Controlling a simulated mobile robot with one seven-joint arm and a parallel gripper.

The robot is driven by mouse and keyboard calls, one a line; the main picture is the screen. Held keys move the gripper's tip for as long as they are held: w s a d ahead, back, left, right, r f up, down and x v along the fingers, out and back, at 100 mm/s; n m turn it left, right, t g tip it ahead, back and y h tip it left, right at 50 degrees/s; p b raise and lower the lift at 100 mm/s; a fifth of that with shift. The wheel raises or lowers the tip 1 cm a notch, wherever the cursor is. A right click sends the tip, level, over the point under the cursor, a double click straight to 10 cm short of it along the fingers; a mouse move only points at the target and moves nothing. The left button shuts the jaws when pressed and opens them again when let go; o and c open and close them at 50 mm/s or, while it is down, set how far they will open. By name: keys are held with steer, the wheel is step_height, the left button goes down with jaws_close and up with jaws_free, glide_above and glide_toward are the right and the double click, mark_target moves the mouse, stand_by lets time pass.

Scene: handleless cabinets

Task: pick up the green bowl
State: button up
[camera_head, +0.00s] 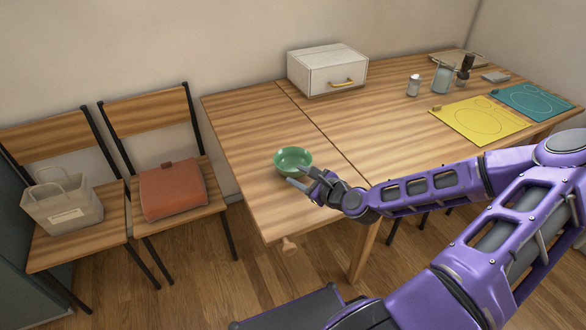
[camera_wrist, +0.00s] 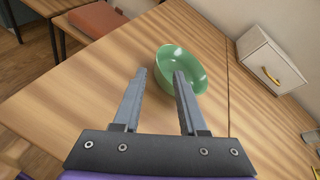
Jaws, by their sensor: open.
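The green bowl (camera_head: 293,159) stands upright and empty on the wooden table (camera_head: 240,120), near its front left part. In the wrist view the bowl (camera_wrist: 182,62) lies just beyond my fingertips, a little to the right. My gripper (camera_head: 299,178) is at the near side of the bowl in the head view. In the wrist view my gripper (camera_wrist: 160,75) is open, with nothing between its fingers. The right fingertip overlaps the bowl's near rim in that picture; I cannot tell whether it touches.
A white box with a gold handle (camera_head: 328,70) stands at the table's back. A yellow mat (camera_head: 478,119), a teal mat (camera_head: 533,101) and jars (camera_head: 441,78) are to the right. Chairs with a grey bag (camera_head: 62,203) and an orange bag (camera_head: 172,190) stand left. The table around the bowl is clear.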

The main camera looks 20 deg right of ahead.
steer(key=b+x, duration=0.1)
steer(key=x, duration=0.8)
steer(key=shift+d+f, duration=0.1)
steer(key=shift+f, duration=0.05)
steer(key=shift+c, duration=0.2)
jaws_close()
stand_by(1.1)
